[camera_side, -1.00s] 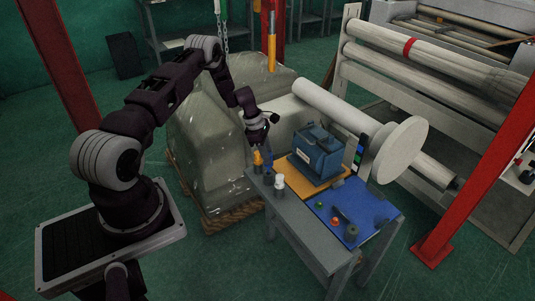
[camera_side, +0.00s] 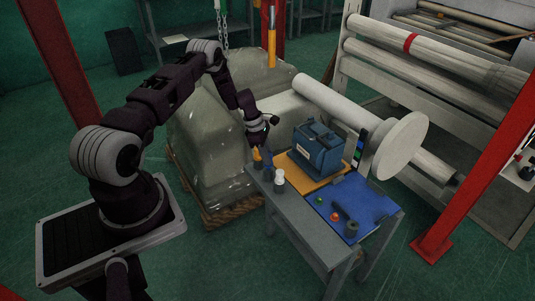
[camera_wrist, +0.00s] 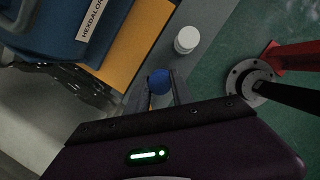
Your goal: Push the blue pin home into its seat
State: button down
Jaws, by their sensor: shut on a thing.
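My gripper (camera_wrist: 160,93) is shut on the blue pin, with one finger on each side of it. The pin's round blue top (camera_wrist: 159,80) shows between the fingertips in the wrist view. In the side view my gripper (camera_side: 263,151) is low over the near left corner of the grey table, and the pin is too small and covered to make out. A small dark grey block (camera_side: 268,174) stands directly below the fingers there. I cannot tell whether it is the seat or how deep the pin sits. The seat's opening is hidden.
A white capped bottle (camera_side: 280,181) stands close to the right of my gripper; its white top also shows in the wrist view (camera_wrist: 187,40). A blue case (camera_side: 318,152) sits on an orange mat (camera_side: 296,172) behind. A blue mat (camera_side: 370,206) holds small parts.

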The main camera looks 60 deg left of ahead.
jog(key=shift+f, duration=1.15)
jog(key=c, duration=1)
grip_release()
jog(key=shift+c, duration=0.2)
